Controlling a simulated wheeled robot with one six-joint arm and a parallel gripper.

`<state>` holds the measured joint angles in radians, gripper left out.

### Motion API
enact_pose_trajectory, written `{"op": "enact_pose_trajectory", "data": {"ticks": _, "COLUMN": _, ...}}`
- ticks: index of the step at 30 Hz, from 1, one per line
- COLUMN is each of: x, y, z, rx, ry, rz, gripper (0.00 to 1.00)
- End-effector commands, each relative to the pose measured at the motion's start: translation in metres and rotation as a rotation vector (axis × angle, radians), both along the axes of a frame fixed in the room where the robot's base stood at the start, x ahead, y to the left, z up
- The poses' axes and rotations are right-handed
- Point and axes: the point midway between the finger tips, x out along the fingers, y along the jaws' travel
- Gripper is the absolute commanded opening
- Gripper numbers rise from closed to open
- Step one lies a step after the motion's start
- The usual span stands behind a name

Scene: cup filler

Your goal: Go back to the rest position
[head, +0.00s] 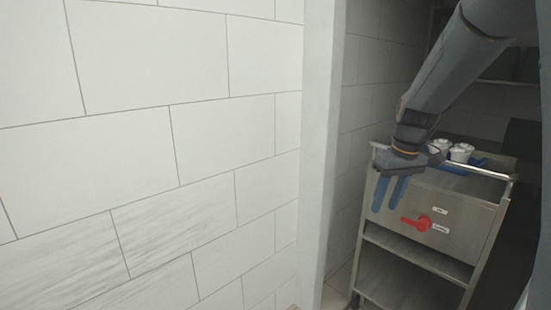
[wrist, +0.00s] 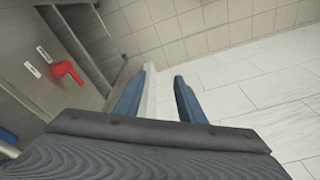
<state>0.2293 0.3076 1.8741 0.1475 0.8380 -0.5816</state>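My gripper (head: 390,194) hangs from the dark arm at the right of the head view, its two blue fingers pointing down. The fingers are apart, with nothing between them. In the wrist view the gripper (wrist: 160,95) also shows both blue fingers spread, with pale floor and a wall corner beyond. In the head view it is in front of the upper left part of a metal cart (head: 465,215). I cannot tell whether it touches the cart.
The cart has a red handle (head: 416,223) with small labels on its front, also in the wrist view (wrist: 67,72). White cups (head: 461,152) stand on its top. A white tiled wall (head: 150,140) fills the left.

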Motion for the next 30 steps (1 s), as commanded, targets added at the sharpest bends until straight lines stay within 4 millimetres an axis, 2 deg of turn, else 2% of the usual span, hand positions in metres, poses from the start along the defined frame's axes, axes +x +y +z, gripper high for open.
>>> {"op": "enact_pose_trajectory", "data": {"ticks": 1, "x": -0.026, "y": 0.02, "z": -0.011, "rx": -0.003, "ry": 0.022, "rz": -0.022, "gripper": 0.36}}
{"op": "enact_pose_trajectory", "data": {"ticks": 6, "x": -0.116, "y": 0.068, "z": -0.048, "rx": -0.022, "ry": 0.082, "rz": -0.129, "gripper": 0.36}}
{"op": "enact_pose_trajectory", "data": {"ticks": 9, "x": -0.166, "y": 0.086, "z": -0.067, "rx": -0.034, "ry": 0.107, "rz": -0.181, "gripper": 0.36}}
{"op": "enact_pose_trajectory", "data": {"ticks": 12, "x": -0.207, "y": 0.098, "z": -0.081, "rx": -0.044, "ry": 0.127, "rz": -0.221, "gripper": 0.36}}
{"op": "enact_pose_trajectory", "data": {"ticks": 15, "x": -0.233, "y": 0.103, "z": -0.09, "rx": -0.049, "ry": 0.137, "rz": -0.248, "gripper": 0.36}}
{"op": "enact_pose_trajectory", "data": {"ticks": 19, "x": -0.246, "y": 0.104, "z": -0.095, "rx": -0.053, "ry": 0.141, "rz": -0.263, "gripper": 0.36}}
{"op": "enact_pose_trajectory", "data": {"ticks": 30, "x": -0.247, "y": 0.104, "z": -0.095, "rx": -0.053, "ry": 0.143, "rz": -0.264, "gripper": 0.36}}
